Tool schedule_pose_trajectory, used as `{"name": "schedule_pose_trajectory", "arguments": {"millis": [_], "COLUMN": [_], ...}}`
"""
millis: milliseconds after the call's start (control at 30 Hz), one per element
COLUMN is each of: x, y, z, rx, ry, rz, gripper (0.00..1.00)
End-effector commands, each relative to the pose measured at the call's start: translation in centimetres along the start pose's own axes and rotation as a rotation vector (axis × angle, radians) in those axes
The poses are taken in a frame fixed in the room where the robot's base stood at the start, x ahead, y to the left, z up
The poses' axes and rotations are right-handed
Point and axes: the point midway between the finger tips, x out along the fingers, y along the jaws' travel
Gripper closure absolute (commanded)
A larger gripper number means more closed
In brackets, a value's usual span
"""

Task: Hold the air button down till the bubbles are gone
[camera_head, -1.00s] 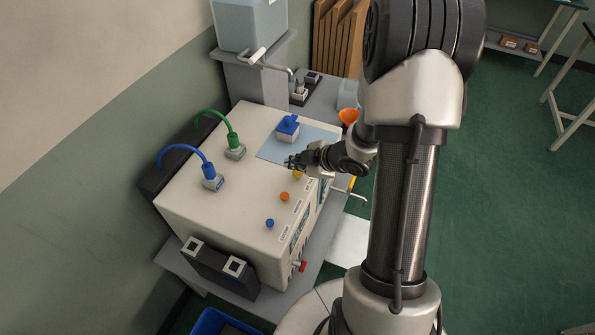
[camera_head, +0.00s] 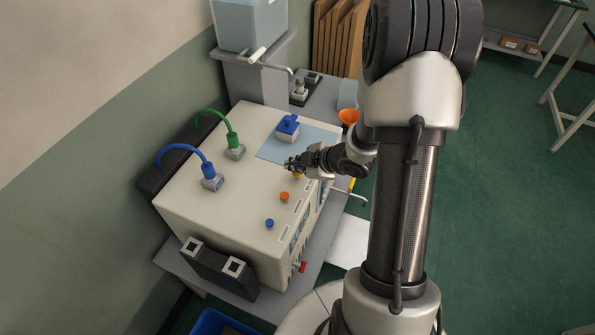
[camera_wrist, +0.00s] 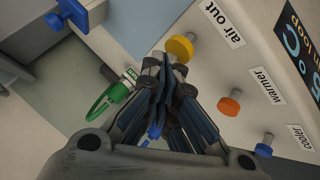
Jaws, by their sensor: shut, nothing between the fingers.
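The yellow button (camera_wrist: 180,46) labelled "air out" (camera_wrist: 222,24) stands on the white machine top in the wrist view. My gripper (camera_wrist: 166,68) is shut and empty. Its fingertips appear just beside the yellow button in that view; I cannot tell whether they touch it. In the head view my gripper (camera_head: 290,165) is low over the machine (camera_head: 240,206) and hides most of the yellow button (camera_head: 297,177). I cannot see any bubbles or tell whether the button is pressed.
The orange button (camera_wrist: 229,105) labelled "warmer" and the blue button (camera_wrist: 264,146) labelled "cooler" are in the same row. A green hose (camera_head: 214,119), a blue hose (camera_head: 184,149) and a blue-handled valve (camera_head: 288,126) rise from the machine top. A wall is at left.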

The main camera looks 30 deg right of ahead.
Motion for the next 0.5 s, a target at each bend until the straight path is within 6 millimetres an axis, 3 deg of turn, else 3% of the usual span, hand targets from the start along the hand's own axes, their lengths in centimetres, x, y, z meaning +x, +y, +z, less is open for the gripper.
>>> {"name": "schedule_pose_trajectory", "arguments": {"millis": [500], "x": [0.44], "y": [-0.33], "z": [0.33], "rx": [0.000], "ry": [0.000], "rz": [0.000], "gripper": [1.00]}}
